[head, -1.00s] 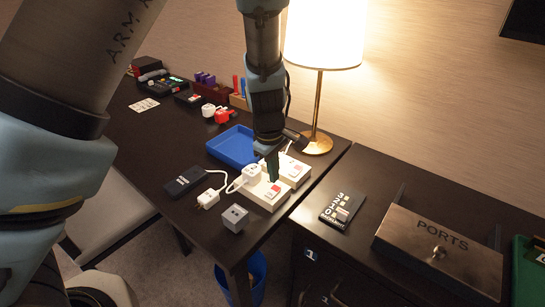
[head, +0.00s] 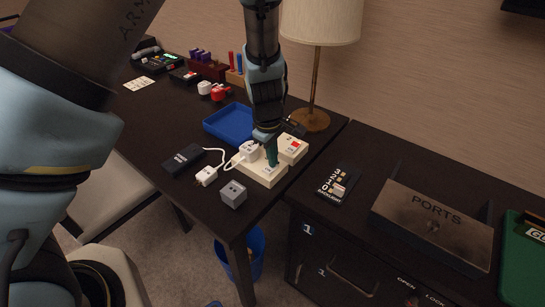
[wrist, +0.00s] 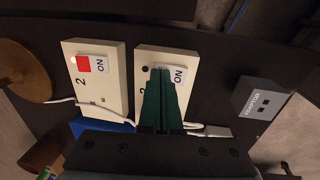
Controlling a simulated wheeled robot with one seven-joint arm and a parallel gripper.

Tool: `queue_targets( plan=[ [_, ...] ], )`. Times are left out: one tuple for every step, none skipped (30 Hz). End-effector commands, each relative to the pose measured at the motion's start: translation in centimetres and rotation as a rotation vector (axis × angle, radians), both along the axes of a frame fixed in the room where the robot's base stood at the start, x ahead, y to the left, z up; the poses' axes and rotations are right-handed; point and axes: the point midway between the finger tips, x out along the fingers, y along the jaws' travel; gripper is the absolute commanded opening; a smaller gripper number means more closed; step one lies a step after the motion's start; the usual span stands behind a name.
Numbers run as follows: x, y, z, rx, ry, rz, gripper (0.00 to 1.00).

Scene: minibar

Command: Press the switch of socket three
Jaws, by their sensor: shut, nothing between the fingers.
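Two cream socket boxes stand side by side on the dark desk. The back one, marked 2, shows in the head view (head: 292,149) and the wrist view (wrist: 98,103); its switch (wrist: 84,64) is red beside an ON label. The front socket box (head: 262,174) also shows in the wrist view (wrist: 146,53); its number is partly hidden. My gripper, with green fingers, (head: 271,162) is shut and empty, pointing down at this front box. In the wrist view its tips (wrist: 160,72) cover the switch place beside the ON label. Contact cannot be told for certain.
A white plug (head: 250,150) sits at the front box, its cable near my fingers. A grey adaptor (head: 233,194) stands close in front. A blue tray (head: 229,122) and a lamp (head: 317,60) stand behind.

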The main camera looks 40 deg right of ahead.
Motion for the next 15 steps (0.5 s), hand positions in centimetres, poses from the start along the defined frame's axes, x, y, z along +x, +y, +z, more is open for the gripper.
queue_targets(
  plan=[
    [0.0,0.2,-0.2,0.004,0.001,0.001,0.00],
    [0.0,0.3,-0.2,0.004,0.001,0.001,0.00],
    [-0.1,0.4,-0.2,0.004,0.001,0.001,0.00],
    [-0.1,0.5,-0.2,0.004,0.000,0.002,0.00],
    [-0.1,0.6,-0.2,0.004,0.000,0.002,0.00],
    [-0.1,0.7,-0.2,0.005,0.001,0.003,0.00],
    [-0.1,0.9,-0.2,0.005,0.002,0.003,0.00],
    [-0.2,1.1,-0.1,0.005,0.002,0.003,0.00],
    [-0.2,1.3,-0.1,0.006,0.002,0.003,0.00],
    [-0.3,1.4,-0.1,0.006,0.002,0.003,0.00],
    [-0.3,1.5,0.0,0.005,0.003,0.002,0.00],
    [-0.4,1.6,0.0,0.005,0.002,0.002,0.00],
    [-0.4,1.6,0.0,0.005,0.002,0.001,0.00],
    [-0.4,1.7,0.1,0.004,0.002,0.001,0.00],
    [-0.4,1.7,0.1,0.004,0.001,0.001,0.00]
  ],
)
